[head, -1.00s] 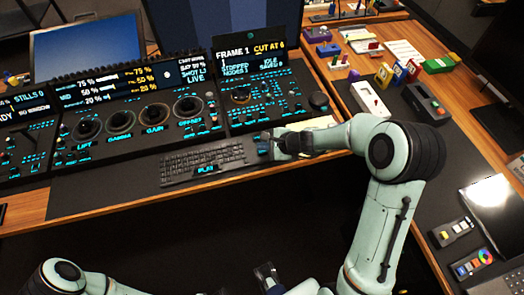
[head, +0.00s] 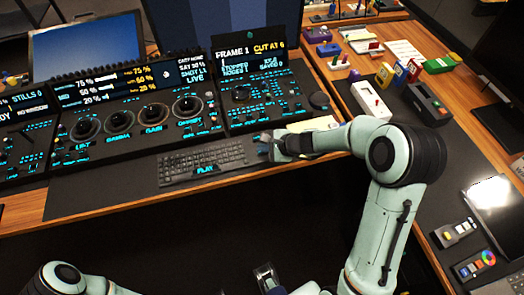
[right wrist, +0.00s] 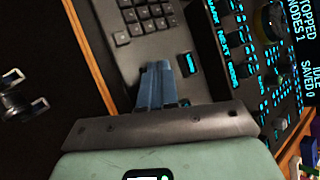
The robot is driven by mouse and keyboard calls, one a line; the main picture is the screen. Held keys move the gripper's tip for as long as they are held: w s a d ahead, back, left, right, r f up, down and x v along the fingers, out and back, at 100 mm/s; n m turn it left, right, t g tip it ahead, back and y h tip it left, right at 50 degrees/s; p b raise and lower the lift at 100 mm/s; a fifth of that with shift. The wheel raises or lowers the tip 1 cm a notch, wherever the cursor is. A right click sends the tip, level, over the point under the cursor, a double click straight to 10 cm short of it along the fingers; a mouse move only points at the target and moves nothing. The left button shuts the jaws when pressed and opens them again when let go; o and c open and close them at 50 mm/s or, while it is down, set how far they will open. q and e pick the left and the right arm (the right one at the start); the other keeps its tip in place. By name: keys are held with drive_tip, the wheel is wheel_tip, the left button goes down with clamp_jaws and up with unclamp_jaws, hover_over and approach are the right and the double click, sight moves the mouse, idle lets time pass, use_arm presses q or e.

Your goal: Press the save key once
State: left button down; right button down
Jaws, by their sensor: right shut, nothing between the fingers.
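My right gripper (head: 264,146) is shut and empty, low over the desk at the right end of the keyboard. In the right wrist view its blue-grey fingertips (right wrist: 158,70) point at the dark strip between the keyboard and the panel. A small dark key with a cyan-lit label (right wrist: 187,64) is just beside the tips. I cannot read its label, and cannot tell whether it is the save key or whether the tips touch anything. The panel screen (head: 249,59) reads "STOPPED", "NODES 1", "SAVED 0". My left gripper (head: 266,273) is open and empty, below the desk edge.
A light pad (head: 313,124) lies behind my right wrist. Boxes and small devices fill the right side.

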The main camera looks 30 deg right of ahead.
use_arm(q)
drive_tip(key=shift+s+f+b, duration=0.1)
drive_tip(key=shift+f+b, duration=0.25)
drive_tip(key=shift+f, duration=0.05)
use_arm(e)
drive_tip(key=shift+f, duration=0.35)
use_arm(q)
drive_tip(key=shift+r, duration=0.15)
use_arm(e)
drive_tip(key=shift+r, duration=0.15)
use_arm(q)
drive_tip(key=shift+w+r+p, duration=0.2)
drive_tip(key=shift+r+p, duration=0.45)
drive_tip(key=shift+p, duration=0.15)
use_arm(e)
drive_tip(key=shift+r, duration=0.85)
